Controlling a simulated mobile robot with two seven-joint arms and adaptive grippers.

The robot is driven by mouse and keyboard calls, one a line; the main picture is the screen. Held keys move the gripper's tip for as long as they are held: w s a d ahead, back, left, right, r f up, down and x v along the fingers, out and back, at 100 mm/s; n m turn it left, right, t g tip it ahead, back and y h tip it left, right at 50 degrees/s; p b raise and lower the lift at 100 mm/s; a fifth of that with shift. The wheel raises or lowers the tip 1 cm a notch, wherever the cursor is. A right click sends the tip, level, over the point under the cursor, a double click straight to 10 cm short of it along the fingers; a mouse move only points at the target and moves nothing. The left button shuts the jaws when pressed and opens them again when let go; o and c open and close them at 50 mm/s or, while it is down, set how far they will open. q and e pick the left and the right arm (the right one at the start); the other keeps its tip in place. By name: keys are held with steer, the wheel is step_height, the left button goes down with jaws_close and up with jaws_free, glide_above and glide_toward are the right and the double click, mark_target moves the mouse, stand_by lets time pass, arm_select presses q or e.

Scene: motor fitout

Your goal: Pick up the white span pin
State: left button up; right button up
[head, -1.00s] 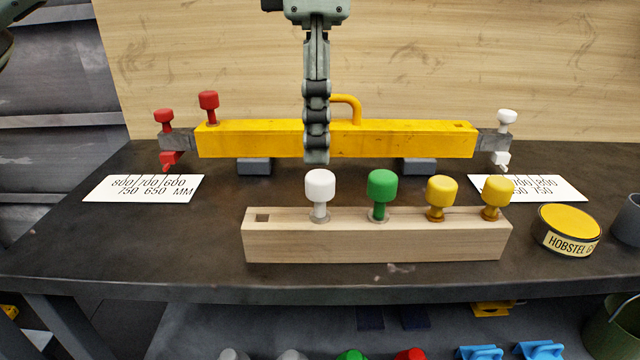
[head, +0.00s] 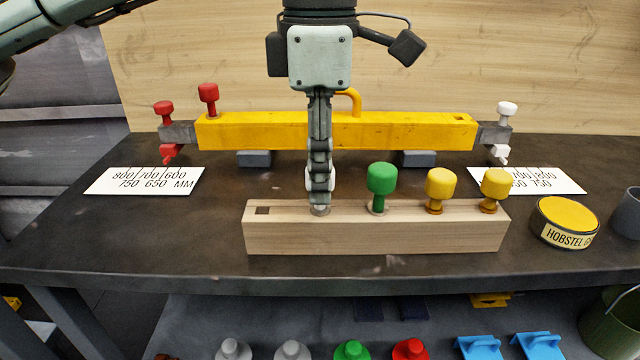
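The white span pin (head: 333,180) stands in the wooden block (head: 370,238), second position from the left. It is mostly hidden; slivers of its white head show beside my finger. My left gripper (head: 320,190) points straight down over it, seen edge-on, with its fingertips at head height. One finger hides the other, so I cannot tell whether it is open or closed on the pin. A similar white-headed pin (head: 507,109) stands at the right end of the yellow beam (head: 420,132). My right gripper is not in view.
A green pin (head: 381,180) and two yellow pins (head: 440,184) stand in the same block, right of my gripper. The block's leftmost hole (head: 263,210) is empty. A yellow-topped tin (head: 566,220) stands at the right. White scale cards lie on both sides.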

arm_select(q)
jaws_close()
steer(key=shift+r, duration=0.15)
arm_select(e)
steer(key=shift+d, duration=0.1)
arm_select(q)
steer(key=shift+r, duration=0.35)
step_height(320, 180, up, 3)
steer(key=shift+f, duration=0.1)
steer(key=s+a+r+b, duration=0.1)
steer(key=s+a+r, duration=0.5)
steer(key=s, duration=0.3)
steer(key=shift+s+a+r, duration=0.2)
steer(key=shift+s+r, duration=0.2)
steer(key=shift+r, duration=0.25)
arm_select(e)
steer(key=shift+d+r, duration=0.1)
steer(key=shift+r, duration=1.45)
